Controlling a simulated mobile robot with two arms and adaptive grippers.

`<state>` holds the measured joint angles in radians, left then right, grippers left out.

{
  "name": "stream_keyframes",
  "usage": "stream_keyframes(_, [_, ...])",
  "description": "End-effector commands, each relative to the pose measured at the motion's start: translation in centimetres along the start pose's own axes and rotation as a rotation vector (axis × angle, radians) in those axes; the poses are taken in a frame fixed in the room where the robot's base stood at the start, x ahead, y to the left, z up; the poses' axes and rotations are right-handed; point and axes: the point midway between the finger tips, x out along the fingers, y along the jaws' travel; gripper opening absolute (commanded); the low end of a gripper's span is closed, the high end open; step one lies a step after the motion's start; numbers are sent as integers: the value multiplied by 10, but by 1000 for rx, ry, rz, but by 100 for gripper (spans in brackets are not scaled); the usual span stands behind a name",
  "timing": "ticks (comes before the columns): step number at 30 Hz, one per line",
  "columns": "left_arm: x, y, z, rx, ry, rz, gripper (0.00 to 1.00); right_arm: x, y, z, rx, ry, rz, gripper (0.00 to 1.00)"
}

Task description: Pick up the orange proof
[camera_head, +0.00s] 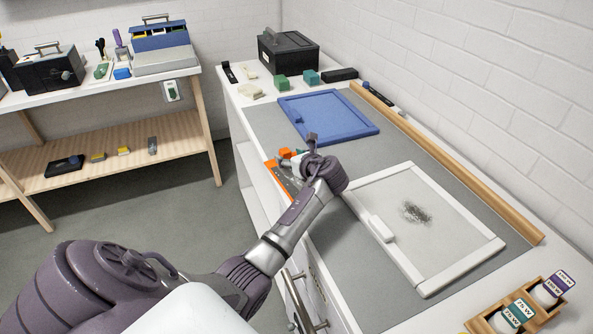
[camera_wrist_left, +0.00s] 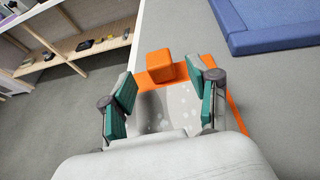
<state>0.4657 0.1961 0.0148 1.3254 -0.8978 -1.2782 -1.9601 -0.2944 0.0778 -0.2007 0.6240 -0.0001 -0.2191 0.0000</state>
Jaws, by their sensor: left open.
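The orange proof (camera_wrist_left: 238,112) is a flat grey sheet with an orange border, lying on the grey worktop. An orange block (camera_wrist_left: 160,66) stands at its far edge in the left wrist view. In the head view the proof (camera_head: 281,178) is at the counter's left edge, partly hidden by my left arm. My left gripper (camera_wrist_left: 165,82) is open over the proof, its teal-padded fingers to either side of the orange block and apart from it. In the head view the left gripper (camera_head: 297,155) largely covers this spot. My right gripper is not in view.
A blue frame (camera_head: 328,115) lies behind the proof and a white frame (camera_head: 450,247) lies to its right. A wooden rail (camera_head: 450,165) runs along the wall side. Small blocks and a black box (camera_head: 288,52) stand at the back. Wooden holders with jars (camera_head: 515,312) are at the front right.

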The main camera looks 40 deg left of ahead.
Motion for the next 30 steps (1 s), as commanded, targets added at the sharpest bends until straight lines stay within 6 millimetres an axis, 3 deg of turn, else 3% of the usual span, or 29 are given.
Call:
stream_keyframes(5, [21, 0, 0, 0, 1, 1, 60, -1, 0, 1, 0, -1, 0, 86])
stream_keyframes(13, [23, 0, 0, 0, 0, -1, 60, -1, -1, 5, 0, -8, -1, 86])
stream_keyframes(24, [23, 0, 0, 0, 1, -1, 0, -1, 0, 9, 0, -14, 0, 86])
stream_keyframes(30, [23, 0, 0, 0, 0, -1, 0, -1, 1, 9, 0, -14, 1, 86])
